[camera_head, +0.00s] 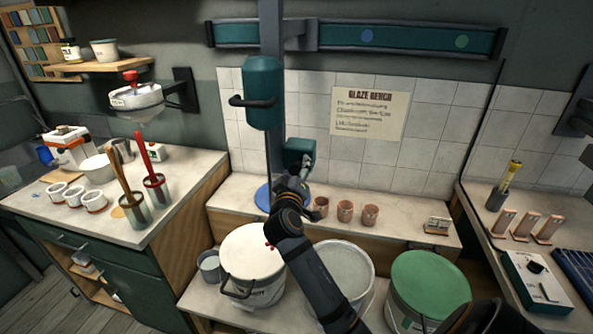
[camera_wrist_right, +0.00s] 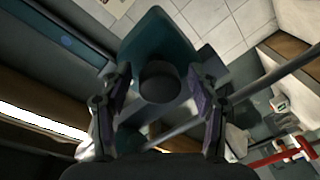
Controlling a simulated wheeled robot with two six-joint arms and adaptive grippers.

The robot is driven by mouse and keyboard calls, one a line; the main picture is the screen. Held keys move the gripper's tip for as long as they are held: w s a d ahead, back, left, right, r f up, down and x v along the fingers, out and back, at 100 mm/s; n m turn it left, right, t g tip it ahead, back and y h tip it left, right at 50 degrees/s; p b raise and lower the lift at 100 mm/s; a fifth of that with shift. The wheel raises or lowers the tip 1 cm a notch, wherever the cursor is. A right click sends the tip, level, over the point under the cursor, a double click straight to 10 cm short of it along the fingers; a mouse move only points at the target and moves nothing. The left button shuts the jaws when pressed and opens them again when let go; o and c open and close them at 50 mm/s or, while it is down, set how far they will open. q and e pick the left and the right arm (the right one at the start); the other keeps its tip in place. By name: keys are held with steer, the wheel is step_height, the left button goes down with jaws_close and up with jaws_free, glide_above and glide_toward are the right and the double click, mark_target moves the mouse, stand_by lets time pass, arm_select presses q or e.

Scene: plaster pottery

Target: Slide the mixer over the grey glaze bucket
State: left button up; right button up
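The mixer (camera_head: 263,93) is a teal cylinder with a dark side handle, hanging from a carriage on the wall rail. The open bucket with pale grey contents (camera_head: 345,266) stands right of the mixer, partly covered by my right arm. My right gripper (camera_head: 303,168) is beside a small teal block (camera_head: 298,150) right of the shaft. In the wrist view, its fingers stand apart on either side of a dark round knob (camera_wrist_right: 160,82) in front of a teal body (camera_wrist_right: 157,38); contact is not clear. My left gripper is out of view.
The rail (camera_head: 410,38) has a blue and a green dot. A white-lidded bucket (camera_head: 251,250) and a green-lidded bucket (camera_head: 430,283) flank the grey one. Several clay cups (camera_head: 345,211) stand on the ledge behind. A side counter (camera_head: 180,175) with tools is left.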

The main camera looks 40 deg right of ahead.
steer(key=shift+r, duration=0.35)
step_height(320, 180, up, 9)
steer(key=shift+r, duration=0.2)
stand_by(0.5)
